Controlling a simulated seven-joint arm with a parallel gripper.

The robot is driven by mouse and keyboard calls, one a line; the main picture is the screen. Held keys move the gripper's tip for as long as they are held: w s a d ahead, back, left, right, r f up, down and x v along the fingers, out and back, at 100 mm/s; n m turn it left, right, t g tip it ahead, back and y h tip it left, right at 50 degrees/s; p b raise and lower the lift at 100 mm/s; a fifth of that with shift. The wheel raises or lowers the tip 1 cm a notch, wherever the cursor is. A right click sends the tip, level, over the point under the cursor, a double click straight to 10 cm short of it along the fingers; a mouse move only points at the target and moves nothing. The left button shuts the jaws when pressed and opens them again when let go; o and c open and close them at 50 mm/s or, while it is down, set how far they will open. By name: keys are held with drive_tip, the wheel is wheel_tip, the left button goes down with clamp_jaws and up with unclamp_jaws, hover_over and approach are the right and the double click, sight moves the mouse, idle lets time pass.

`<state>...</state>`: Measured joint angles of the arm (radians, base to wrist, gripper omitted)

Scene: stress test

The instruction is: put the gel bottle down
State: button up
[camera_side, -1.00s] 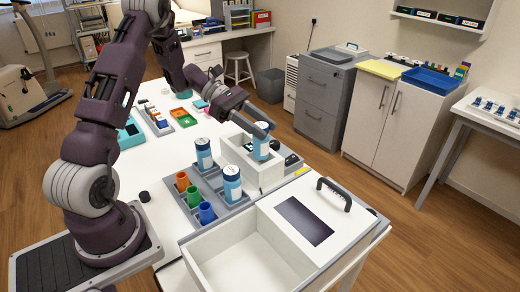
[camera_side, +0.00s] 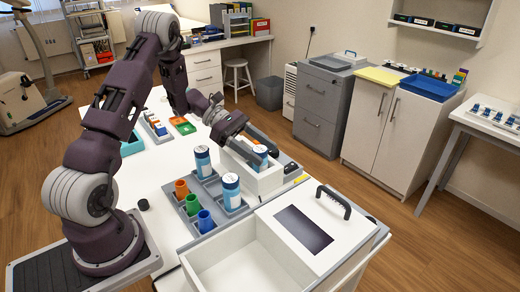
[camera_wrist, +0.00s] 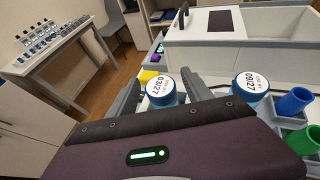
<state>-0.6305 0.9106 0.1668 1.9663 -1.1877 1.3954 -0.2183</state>
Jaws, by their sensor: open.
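The gel bottle (camera_side: 260,158), white and blue with a blue cap, stands in the white open box (camera_side: 268,183) in the side view. Its lower part is hidden by the box wall. In the wrist view its round cap (camera_wrist: 161,86) carries a white label reading 03/27. My gripper (camera_side: 257,150) is over the box with its fingers on either side of the bottle's top. In the wrist view the gripper (camera_wrist: 160,88) is open, with the cap between its fingers. Whether a finger still touches the bottle is unclear.
A grey tray (camera_side: 208,190) beside the box holds two similar bottles and orange, green and blue cups. One tray bottle (camera_wrist: 250,84) is marked 09/27, close to the right finger. A large white bin with a handled lid (camera_side: 335,210) stands in front.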

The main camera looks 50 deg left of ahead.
drive_tip(key=shift+a+r, duration=0.1)
drive_tip(key=shift+r, duration=0.1)
drive_tip(key=v, duration=1.1)
drive_tip(key=shift+s+a+r, duration=0.1)
drive_tip(key=shift+s+r, duration=0.05)
drive_tip(key=shift+r, duration=0.05)
drive_tip(key=s+d+r+m+g+y, duration=0.35)
drive_tip(key=d+r+m, duration=0.2)
drive_tip(key=d, duration=0.25)
drive_tip(key=s+d+r+m+g+y, duration=0.2)
drive_tip(key=s+d+r+m, duration=0.3)
drive_tip(key=d, duration=0.4)
drive_tip(key=s+d+m+t+y, duration=0.4)
drive_tip(key=s+m+t+y, duration=0.2)
drive_tip(key=s+m, duration=0.6)
drive_tip(key=shift+s+r+y, duration=0.2)
drive_tip(key=shift+s+y, duration=0.15)
drive_tip(key=shift+y, duration=0.1)
